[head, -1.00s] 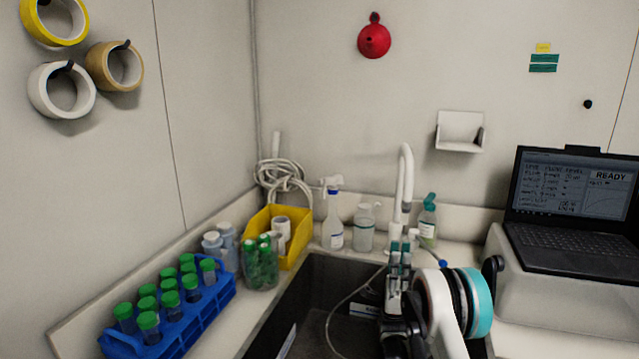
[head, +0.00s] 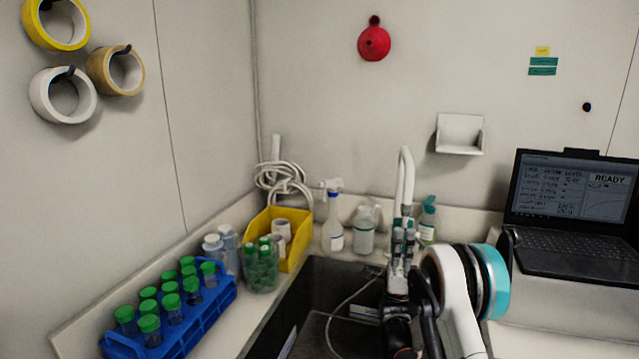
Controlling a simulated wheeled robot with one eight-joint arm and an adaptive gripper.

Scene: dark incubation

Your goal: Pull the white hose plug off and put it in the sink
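The dark sink (head: 312,292) is set in the counter in the lower middle of the head view, with a thin pale hose (head: 352,297) curving down into it. A white curved faucet (head: 405,175) rises behind the sink. My gripper (head: 403,240) is raised over the sink's back right, in front of the faucet's lower part. Its fingers overlap the faucet, so I cannot tell whether they are open or shut, or touching anything. I cannot make out the white hose plug; my gripper and arm may hide it.
A blue rack of green-capped tubes (head: 205,316), a jar of green-capped tubes (head: 261,268) and a yellow bin (head: 296,250) stand left of the sink. Bottles (head: 333,235) stand behind it. A laptop (head: 575,205) is at the right. Room above the sink's left side is free.

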